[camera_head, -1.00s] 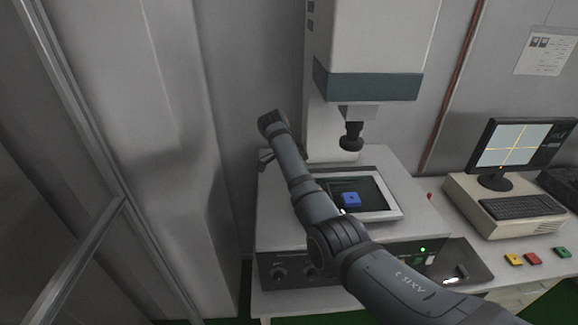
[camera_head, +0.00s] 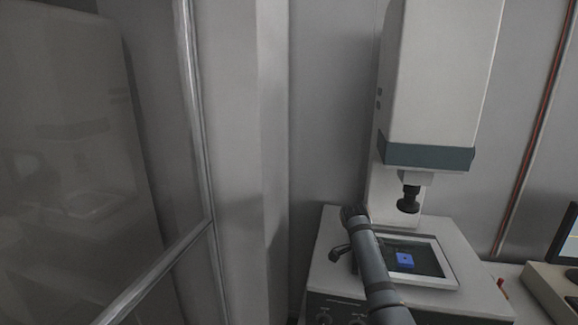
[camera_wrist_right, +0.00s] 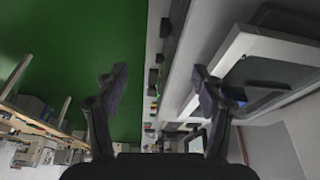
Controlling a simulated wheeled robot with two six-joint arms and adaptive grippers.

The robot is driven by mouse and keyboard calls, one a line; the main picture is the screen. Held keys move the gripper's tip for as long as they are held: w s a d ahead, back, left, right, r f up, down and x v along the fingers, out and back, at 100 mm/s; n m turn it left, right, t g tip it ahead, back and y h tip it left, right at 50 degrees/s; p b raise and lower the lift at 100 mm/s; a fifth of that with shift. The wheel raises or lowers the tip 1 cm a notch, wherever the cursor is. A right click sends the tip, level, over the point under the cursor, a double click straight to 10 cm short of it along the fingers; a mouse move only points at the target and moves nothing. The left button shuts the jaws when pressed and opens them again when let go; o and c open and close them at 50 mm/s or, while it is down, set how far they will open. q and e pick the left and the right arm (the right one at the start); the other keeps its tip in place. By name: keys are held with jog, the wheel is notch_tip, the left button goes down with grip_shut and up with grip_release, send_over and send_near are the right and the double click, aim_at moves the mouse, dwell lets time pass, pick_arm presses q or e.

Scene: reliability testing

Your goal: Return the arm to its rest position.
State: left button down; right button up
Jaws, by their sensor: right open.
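My right arm (camera_head: 373,268) reaches up from the bottom of the head view, across the left side of the test machine's base. My right gripper (camera_head: 339,252) is at its far end, left of the machine's framed dark plate. In the right wrist view the right gripper (camera_wrist_right: 158,76) has its two fingers spread wide with nothing between them. A blue block (camera_head: 404,260) sits on the dark plate, to the right of the arm and apart from the gripper. My left gripper is not in view.
The test machine (camera_head: 443,80) stands over the plate with a black probe (camera_head: 409,200) above the block. A glass panel with a metal frame (camera_head: 190,120) fills the left. A monitor (camera_head: 567,245) is cut off at right. The wrist view shows green floor (camera_wrist_right: 60,50).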

jog(key=s+d+f+n+t+y, duration=0.25)
jog(key=s+f+n, duration=0.75)
jog(key=s+f, duration=0.55)
jog(key=s+a+r+n+t, duration=0.25)
jog(key=s+n, duration=0.75)
jog(key=s, duration=0.5)
jog(key=s+d+f+g+b, duration=0.1)
jog(key=d+f+b, duration=0.1)
jog(key=f, duration=1.3)
jog(key=s+d+f+g+b, duration=0.1)
jog(key=s+f+b, duration=0.1)
jog(key=f, duration=1.4)
pick_arm(q)
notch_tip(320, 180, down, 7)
jog(key=b, duration=0.3)
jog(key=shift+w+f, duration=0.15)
pick_arm(e)
jog(key=s+d+f+g, duration=0.1)
jog(key=s+f, duration=1.7)
jog(key=shift+f+y, duration=0.25)
jog(key=shift+y, duration=0.2)
